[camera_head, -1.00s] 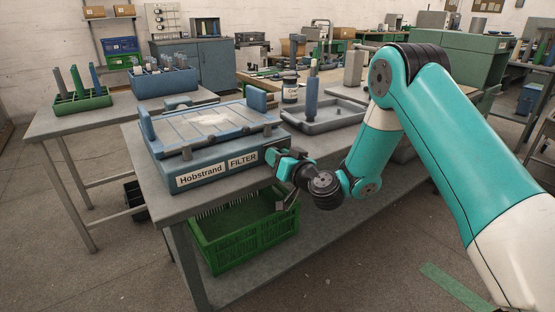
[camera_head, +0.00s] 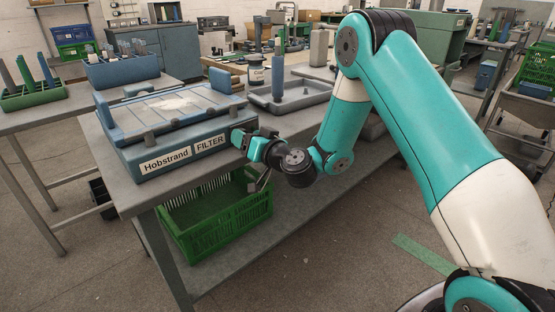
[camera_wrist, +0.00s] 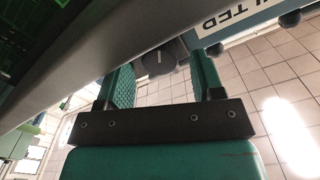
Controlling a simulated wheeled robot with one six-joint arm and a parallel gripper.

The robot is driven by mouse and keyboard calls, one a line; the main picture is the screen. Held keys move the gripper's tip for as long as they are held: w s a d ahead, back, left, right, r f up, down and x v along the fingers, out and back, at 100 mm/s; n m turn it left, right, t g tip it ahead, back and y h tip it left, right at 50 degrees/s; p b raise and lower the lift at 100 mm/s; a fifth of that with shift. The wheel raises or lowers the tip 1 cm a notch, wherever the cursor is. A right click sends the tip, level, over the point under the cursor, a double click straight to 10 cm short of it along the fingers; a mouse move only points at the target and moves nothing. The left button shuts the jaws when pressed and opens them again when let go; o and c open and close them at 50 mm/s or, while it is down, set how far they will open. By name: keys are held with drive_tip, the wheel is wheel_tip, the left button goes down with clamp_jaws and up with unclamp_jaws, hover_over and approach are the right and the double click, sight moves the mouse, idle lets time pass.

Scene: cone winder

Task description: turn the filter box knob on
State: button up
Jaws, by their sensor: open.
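The blue filter box (camera_head: 128,150), labelled "Hobstrand FILTER", sits on the grey table at the left-centre of the head view. My gripper (camera_head: 243,138) is at the right end of its front face. In the wrist view, a dark round knob (camera_wrist: 158,62) with a pale mark shows beyond my open gripper (camera_wrist: 163,68). The knob appears between the two teal fingers; I cannot tell whether either touches it. In the head view the knob is hidden behind my gripper. Part of the "FILTER" label (camera_wrist: 233,12) shows upside down in the wrist view.
A green crate (camera_head: 215,222) stands on the shelf under the table, below my gripper. A grey tray (camera_head: 300,102) with a blue post lies behind my arm. A side table (camera_head: 30,118) with green and blue racks stands at the left.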

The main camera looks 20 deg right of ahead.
drive_tip(key=b+v, duration=1.6)
drive_tip(key=b, duration=0.5)
drive_tip(key=shift+s, duration=0.25)
